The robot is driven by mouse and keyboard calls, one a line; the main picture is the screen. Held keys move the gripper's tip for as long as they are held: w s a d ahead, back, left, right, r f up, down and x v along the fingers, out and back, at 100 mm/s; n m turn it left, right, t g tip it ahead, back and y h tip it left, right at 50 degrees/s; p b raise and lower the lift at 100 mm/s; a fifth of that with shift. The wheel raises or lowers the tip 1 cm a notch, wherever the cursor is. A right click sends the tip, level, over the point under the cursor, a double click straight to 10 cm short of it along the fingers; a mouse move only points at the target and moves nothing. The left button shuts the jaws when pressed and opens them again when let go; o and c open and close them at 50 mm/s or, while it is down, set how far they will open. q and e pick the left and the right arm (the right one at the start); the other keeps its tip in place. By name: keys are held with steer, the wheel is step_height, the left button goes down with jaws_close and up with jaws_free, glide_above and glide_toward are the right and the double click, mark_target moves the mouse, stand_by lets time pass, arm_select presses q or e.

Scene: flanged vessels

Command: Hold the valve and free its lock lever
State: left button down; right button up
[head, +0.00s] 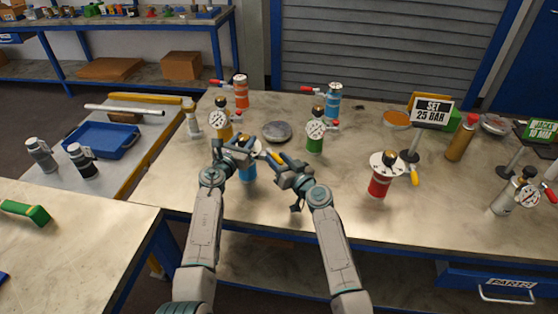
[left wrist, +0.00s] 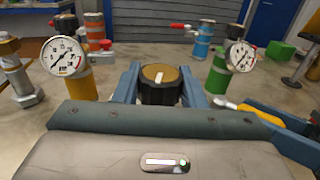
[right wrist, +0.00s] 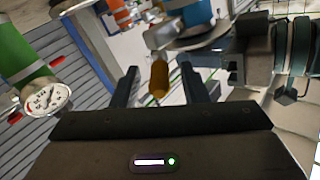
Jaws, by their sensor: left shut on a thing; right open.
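The valve is a blue vessel (head: 248,174) with a black knob (left wrist: 158,90) topped in brass, standing at the table's front. My left gripper (head: 243,146) is shut on the knob from either side and hides much of the vessel's top. A yellow-orange lock lever (head: 278,157) sticks out to the right of the vessel; it also shows in the left wrist view (left wrist: 262,113). My right gripper (head: 282,168) is open. In the right wrist view the lever's grip (right wrist: 158,79) lies between its fingers, with gaps on both sides.
A yellow vessel (head: 222,131) with a gauge stands just behind and left, and a green one (head: 315,143) behind and right. A dark round disc (head: 277,131) lies between them. A red vessel (head: 379,184) with a yellow lever stands farther right. The table front between is clear.

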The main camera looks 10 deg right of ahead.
jaws_close()
steer(key=shift+d, duration=0.1)
steer(key=shift+w+d+f+n+g+y, duration=0.1)
steer(key=shift+w+d+n+g+y, duration=0.4)
steer(key=shift+n+g+y, duration=1.1)
steer(key=shift+w+d+r+n+g+y, duration=0.1)
steer(key=shift+w+d+n+g+y, duration=0.35)
steer(key=shift+n+g+y, duration=1.15)
steer(key=shift+w+d+f+n+g+y, duration=0.1)
steer(key=shift+w+d+n+g+y, duration=0.4)
steer(key=shift+n+g+y, duration=1.05)
steer(key=shift+w+a+m+g+h, duration=0.1)
steer(key=shift+a+m+g+h, duration=0.15)
steer(key=shift+g, duration=0.2)
